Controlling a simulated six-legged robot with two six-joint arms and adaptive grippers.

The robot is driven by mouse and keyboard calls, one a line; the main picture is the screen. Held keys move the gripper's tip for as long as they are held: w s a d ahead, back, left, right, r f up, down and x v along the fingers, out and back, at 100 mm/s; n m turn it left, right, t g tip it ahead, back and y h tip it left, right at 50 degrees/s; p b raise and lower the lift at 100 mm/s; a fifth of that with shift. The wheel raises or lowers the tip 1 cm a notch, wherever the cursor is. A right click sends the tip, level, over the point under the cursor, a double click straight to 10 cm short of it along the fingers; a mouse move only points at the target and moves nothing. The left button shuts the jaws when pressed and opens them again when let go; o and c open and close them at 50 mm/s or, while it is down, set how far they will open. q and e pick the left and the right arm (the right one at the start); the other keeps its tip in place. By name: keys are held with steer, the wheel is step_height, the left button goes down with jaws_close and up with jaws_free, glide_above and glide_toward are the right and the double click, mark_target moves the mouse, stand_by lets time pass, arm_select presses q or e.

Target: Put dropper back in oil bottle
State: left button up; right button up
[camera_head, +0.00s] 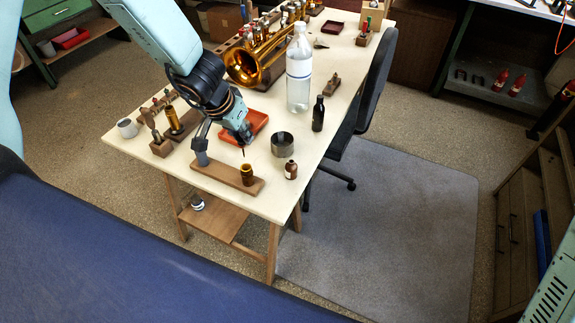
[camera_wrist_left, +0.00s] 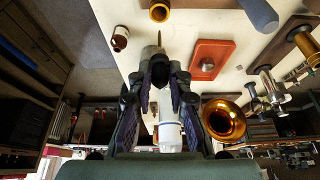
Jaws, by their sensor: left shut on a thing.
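A small brown bottle (camera_head: 291,171) with a pale label, which I take as the oil bottle, stands near the front right edge of the table. It also shows at the upper left in the left wrist view (camera_wrist_left: 120,39). My left gripper (camera_head: 246,138) is shut on the dropper (camera_head: 243,151), whose thin dark tip points down. The dropper shows between the fingers in the left wrist view (camera_wrist_left: 159,40). It is in the air, left of and behind the bottle, close above a brass cylinder (camera_head: 247,174), apart from the bottle. My right gripper is in neither view.
The brass cylinder stands on a wooden board (camera_head: 215,176). A round metal cup (camera_head: 282,145), a dark bottle (camera_head: 318,114) and a large clear bottle (camera_head: 299,75) stand behind the brown bottle. A red tray (camera_head: 260,119) lies behind my gripper; a brass horn (camera_head: 246,66) is farther back.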

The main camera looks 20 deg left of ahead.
arm_select(q)
steer(key=shift+s+d+f, duration=0.1)
steer(key=shift+s+f, duration=0.05)
steer(key=shift+s, duration=0.05)
stand_by(0.6)
